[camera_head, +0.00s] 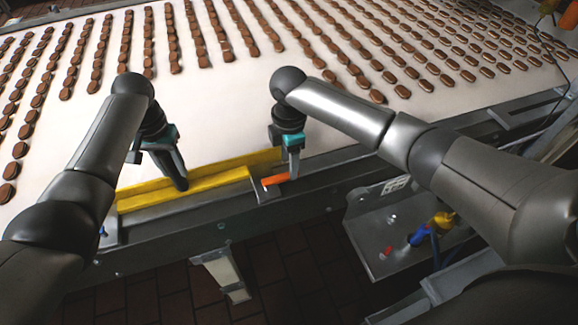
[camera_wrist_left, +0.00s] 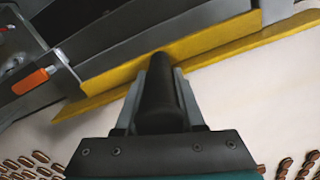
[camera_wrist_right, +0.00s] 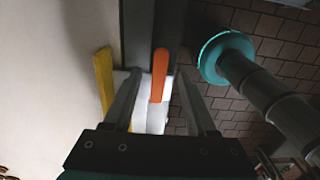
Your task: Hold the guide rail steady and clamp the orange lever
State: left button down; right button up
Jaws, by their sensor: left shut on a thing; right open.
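The yellow guide rail (camera_head: 215,178) runs along the near edge of the conveyor; it also shows in the left wrist view (camera_wrist_left: 215,40). My left gripper (camera_head: 180,180) is shut on a dark round handle (camera_wrist_left: 160,95) that stands at the rail. The orange lever (camera_head: 275,180) lies just right of the rail's end on the grey frame. It shows in the left wrist view (camera_wrist_left: 33,81) and in the right wrist view (camera_wrist_right: 161,75). My right gripper (camera_wrist_right: 159,75) is open, with one finger on each side of the lever in that view. I cannot tell if they touch it.
The white conveyor belt (camera_head: 225,105) carries many rows of brown biscuits. A grey conveyor frame (camera_head: 190,220) runs along its near edge. A metal plate with blue and yellow fittings (camera_head: 385,235) sits lower right. Brick-coloured floor tiles (camera_head: 150,295) show below.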

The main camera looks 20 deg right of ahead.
pick_arm(q)
jog(key=shift+s+f, duration=0.1)
pick_arm(e)
notch_tip(320, 180, up, 9)
dwell(0.4)
pick_arm(q)
jog(key=shift+c, duration=1.8)
grip_release()
jog(key=shift+r, duration=0.2)
pick_arm(e)
jog(key=shift+r, duration=0.15)
pick_arm(q)
notch_tip(320, 180, up, 9)
jog(key=p, duration=1)
jog(key=shift+f, duration=0.1)
pick_arm(e)
notch_tip(320, 180, up, 10)
jog(key=shift+f, duration=0.25)
